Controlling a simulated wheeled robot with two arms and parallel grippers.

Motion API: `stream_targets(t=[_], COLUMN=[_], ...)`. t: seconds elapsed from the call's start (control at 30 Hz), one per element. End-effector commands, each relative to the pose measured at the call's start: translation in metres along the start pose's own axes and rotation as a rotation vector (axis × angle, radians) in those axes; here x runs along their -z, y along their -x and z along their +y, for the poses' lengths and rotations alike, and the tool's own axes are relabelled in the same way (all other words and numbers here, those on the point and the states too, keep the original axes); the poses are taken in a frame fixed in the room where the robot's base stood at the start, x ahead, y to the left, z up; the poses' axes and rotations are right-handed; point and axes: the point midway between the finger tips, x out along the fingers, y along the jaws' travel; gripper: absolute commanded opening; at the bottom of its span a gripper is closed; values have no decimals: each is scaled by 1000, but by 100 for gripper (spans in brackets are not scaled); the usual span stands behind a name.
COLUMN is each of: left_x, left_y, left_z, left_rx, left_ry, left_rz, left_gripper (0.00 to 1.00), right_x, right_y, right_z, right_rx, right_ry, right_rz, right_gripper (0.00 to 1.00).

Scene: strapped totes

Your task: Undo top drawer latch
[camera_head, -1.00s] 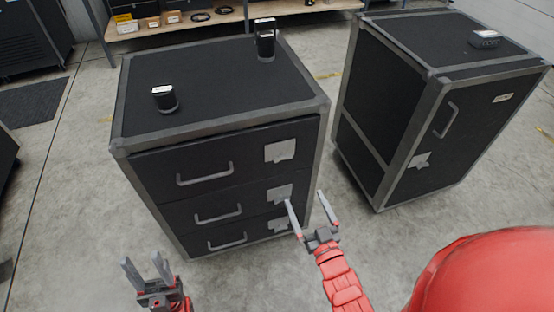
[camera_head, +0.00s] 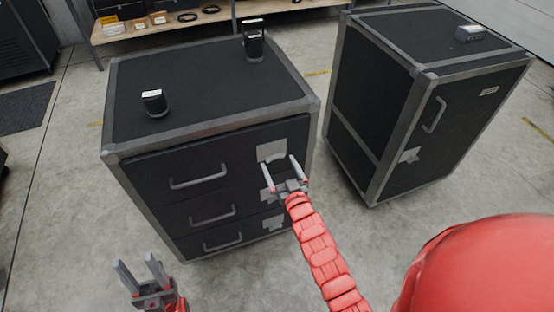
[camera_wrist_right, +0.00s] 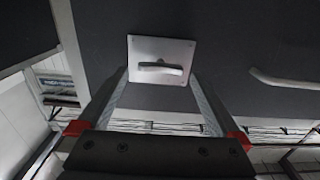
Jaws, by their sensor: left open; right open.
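The black drawer cabinet (camera_head: 215,125) has grey metal edges and three drawers. The top drawer (camera_head: 195,160) is closed, with a grey bar handle (camera_head: 198,177) and a pale latch plate (camera_head: 271,150) at its right end. My right gripper (camera_head: 281,170) is open and empty, its fingertips close to that latch plate; contact cannot be told. In the right wrist view the latch plate (camera_wrist_right: 161,47), with its small raised tab (camera_wrist_right: 160,68), lies just beyond and between the open fingers. My left gripper (camera_head: 140,272) is open and empty, low in front of the cabinet.
A second black cabinet (camera_head: 400,120) with a door stands to the right, separated by a floor gap. Two small black devices (camera_head: 154,103) (camera_head: 253,42) stand on the drawer cabinet. A wooden bench (camera_head: 170,28) is behind. Floor in front is clear.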

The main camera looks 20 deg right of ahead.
Motion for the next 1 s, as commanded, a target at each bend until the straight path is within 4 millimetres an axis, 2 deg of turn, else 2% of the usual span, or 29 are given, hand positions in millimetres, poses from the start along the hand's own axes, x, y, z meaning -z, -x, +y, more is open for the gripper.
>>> stream_targets(t=[0.03, 0.2, 0.53, 0.57, 1.0], left_x=[0, 0, 0, 0, 0], left_y=[-2, -3, -3, -3, -3], left_z=[0, 0, 0, 0, 0], left_rx=[0, 0, 0, 0, 0], left_ry=[0, 0, 0, 0, 0], left_rz=[0, 0, 0, 0, 0], left_gripper=[50, 50, 50, 50, 50], right_x=[2, 1, 0, 0, 0], right_y=[-8, -21, -24, -24, -24], right_z=[0, 0, 0, 0, 0], right_rx=[0, 0, 0, 0, 0], right_ry=[0, 1, 0, 0, 0], right_rz=[2, 2, 1, 1, 1], right_gripper=[100, 100, 100, 96, 19])
